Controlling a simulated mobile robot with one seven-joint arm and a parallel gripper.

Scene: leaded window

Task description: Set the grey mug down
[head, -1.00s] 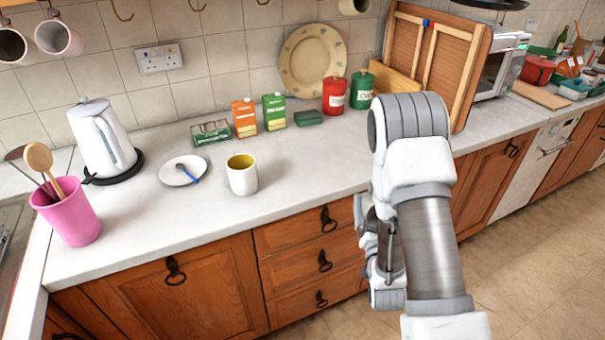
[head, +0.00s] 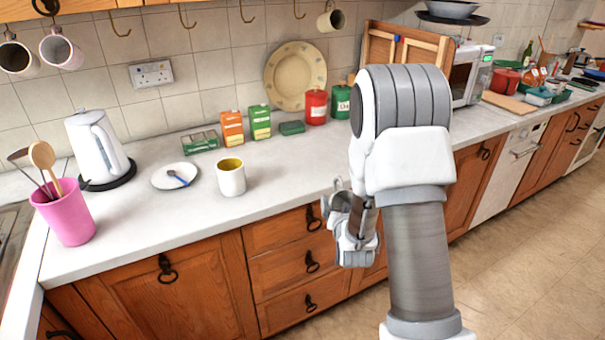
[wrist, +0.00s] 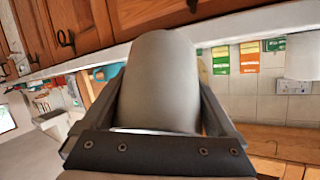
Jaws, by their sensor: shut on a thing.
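The grey mug (wrist: 160,75) fills the middle of the wrist view, between the two fingers of my gripper (wrist: 162,100). My gripper is shut on it. In the head view my gripper (head: 338,198) shows partly beside my forearm, by the front edge of the counter, in front of the drawers. The mug is hard to make out there. The worktop (head: 285,160) has a bare stretch behind and to the left of my gripper. The wrist picture is upside down, with cupboard doors at the top and the counter edge crossing behind the mug.
A white mug with a yellow inside (head: 231,178) stands on the worktop left of my gripper. A plate with a spoon (head: 175,176), a kettle (head: 96,145) and a pink utensil pot (head: 66,214) are further left. Cartons (head: 232,128) and canisters (head: 316,106) line the wall.

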